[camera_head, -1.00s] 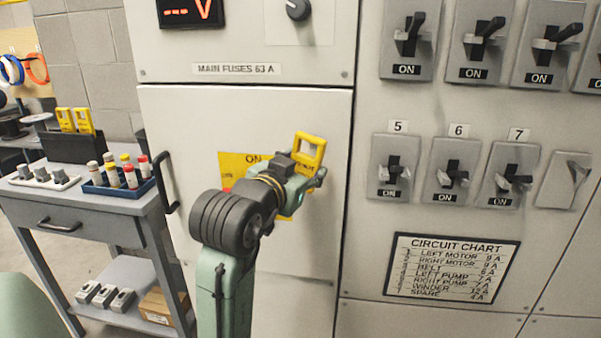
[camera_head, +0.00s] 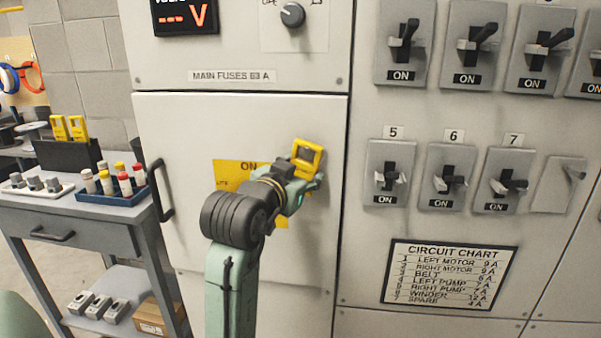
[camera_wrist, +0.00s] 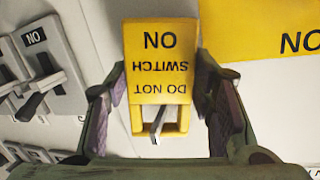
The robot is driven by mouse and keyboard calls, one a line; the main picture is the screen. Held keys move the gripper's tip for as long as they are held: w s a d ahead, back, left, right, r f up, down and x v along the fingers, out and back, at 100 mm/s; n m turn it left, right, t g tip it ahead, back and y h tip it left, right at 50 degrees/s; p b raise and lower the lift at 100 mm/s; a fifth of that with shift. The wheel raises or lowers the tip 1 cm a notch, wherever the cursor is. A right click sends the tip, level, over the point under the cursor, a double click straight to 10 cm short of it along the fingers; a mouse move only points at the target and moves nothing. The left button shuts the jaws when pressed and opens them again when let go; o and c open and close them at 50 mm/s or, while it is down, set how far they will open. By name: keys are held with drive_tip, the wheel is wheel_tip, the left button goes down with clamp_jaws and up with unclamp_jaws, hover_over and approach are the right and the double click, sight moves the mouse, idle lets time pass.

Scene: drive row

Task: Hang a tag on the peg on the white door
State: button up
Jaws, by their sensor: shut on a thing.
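My gripper (camera_head: 303,181) is in front of the white door (camera_head: 180,115), shut on a yellow tag (camera_head: 306,153) with a window-like hole. In the wrist view the tag (camera_wrist: 155,60) reads "DO NOT SWITCH ON" upside down, with a finger at each side edge. A thin grey peg (camera_wrist: 158,122) shows in the tag's hole, and its end overlaps the bar at the picture's lower side, so it appears to pass through. The peg cannot be made out in the head view.
A yellow sign (camera_head: 228,172) is on the door behind my arm, and a black handle (camera_head: 160,190) is at its left. Breaker switches (camera_head: 388,178) stick out at the right. A grey cart (camera_head: 95,235) with a blue tray and two more yellow tags (camera_head: 68,128) stands left.

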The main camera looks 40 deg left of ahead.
drive_tip(key=shift+r, duration=0.1)
idle(0.3)
drive_tip(key=o, duration=1.2)
drive_tip(key=shift+s, duration=0.15)
drive_tip(key=v, duration=1.2)
